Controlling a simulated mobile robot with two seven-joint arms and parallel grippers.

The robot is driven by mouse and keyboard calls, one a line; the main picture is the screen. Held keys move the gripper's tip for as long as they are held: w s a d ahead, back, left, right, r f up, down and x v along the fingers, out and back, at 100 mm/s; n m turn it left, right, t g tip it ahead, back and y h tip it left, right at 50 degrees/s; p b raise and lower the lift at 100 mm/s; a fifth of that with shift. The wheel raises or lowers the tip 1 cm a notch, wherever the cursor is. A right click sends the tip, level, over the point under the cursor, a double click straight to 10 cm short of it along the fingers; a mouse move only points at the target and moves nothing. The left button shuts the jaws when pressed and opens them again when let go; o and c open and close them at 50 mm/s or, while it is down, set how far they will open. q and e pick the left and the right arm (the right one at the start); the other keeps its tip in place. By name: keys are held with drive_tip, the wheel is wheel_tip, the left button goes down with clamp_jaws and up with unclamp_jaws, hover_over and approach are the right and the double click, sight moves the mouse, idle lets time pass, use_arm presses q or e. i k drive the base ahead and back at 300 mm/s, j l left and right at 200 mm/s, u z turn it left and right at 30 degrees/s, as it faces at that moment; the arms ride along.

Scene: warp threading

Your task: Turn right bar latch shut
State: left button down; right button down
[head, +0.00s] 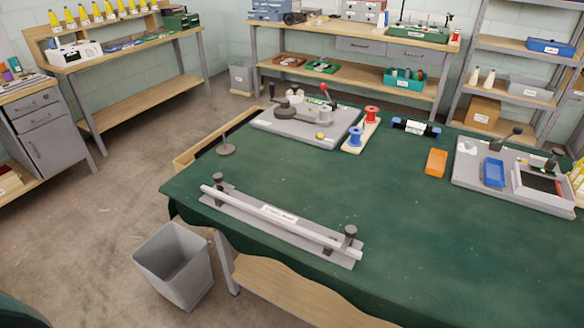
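A long pale bar (270,214) with a white label lies across a flat grey base plate (340,259) near the front edge of the green-covered table. The right bar latch (350,236) has a dark round knob and stands near the bar's right end. A similar left latch (219,184) stands near the bar's left end. At this size I cannot tell how either latch is turned. Neither of my grippers is in view, and nothing touches the bar or latches.
The green table (330,185) is clear behind the bar. Farther back are a grey fixture (300,130), red and blue spools (355,137), an orange block (436,162) and a grey tray (475,180). A grey bin (173,264) stands on the floor at the front left.

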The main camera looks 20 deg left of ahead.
sight(218, 178)
drive_tip(key=j+z, duration=0.7)
drive_tip(key=k+j+z, duration=0.1)
drive_tip(key=z, duration=0.25)
drive_tip(key=k+j+z, duration=0.2)
drive_tip(key=j, duration=0.2)
drive_tip(key=k+j+z, duration=0.15)
drive_tip(key=j, duration=0.2)
drive_tip(key=k+j+z, duration=0.2)
drive_tip(key=j, duration=0.15)
drive_tip(key=i, duration=0.1)
